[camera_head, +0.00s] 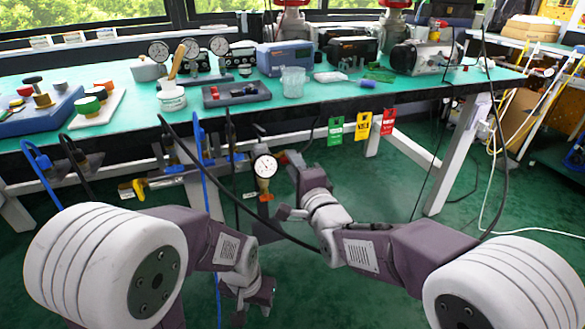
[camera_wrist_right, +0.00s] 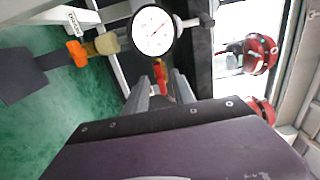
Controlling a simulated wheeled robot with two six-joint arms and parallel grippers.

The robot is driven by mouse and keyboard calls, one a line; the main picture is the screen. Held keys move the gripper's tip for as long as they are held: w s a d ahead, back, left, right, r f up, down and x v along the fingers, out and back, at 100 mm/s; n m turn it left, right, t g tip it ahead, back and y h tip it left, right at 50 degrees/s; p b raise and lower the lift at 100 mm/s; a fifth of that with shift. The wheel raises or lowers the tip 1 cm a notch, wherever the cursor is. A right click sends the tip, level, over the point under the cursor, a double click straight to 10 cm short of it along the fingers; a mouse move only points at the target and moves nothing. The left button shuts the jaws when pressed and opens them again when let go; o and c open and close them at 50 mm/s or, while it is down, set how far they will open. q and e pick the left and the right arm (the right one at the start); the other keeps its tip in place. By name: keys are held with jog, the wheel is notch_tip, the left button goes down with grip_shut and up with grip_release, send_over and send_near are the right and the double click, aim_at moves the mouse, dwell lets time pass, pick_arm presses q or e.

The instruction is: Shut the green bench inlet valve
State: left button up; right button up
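The green-topped bench (camera_head: 350,92) carries pipework with a pressure gauge (camera_head: 265,166) under its front edge. A small red handle (camera_wrist_right: 160,80) shows just beyond my right gripper (camera_wrist_right: 161,85) in the right wrist view, between its fingers. The fingers stand apart, with gaps beside the handle; I cannot tell if they touch it. In the head view, my right gripper (camera_head: 291,166) is right of the gauge. A yellow valve handle (camera_head: 138,188) sits further left on the pipework.
Green, yellow and red tags (camera_head: 362,126) hang from the bench edge. Blue hoses (camera_head: 40,160) and black cables run below it. An orange fitting (camera_wrist_right: 76,53) shows beside the gauge in the wrist view. A white bench leg (camera_head: 450,155) stands right. Green floor is open beneath.

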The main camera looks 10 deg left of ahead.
jog(key=shift+w+a, duration=0.2)
jog(key=shift+w, duration=0.1)
grip_shut()
jog(key=shift+n, duration=0.4)
jog(key=n+p, duration=0.1)
jog(key=n, duration=1.6)
dwell(0.4)
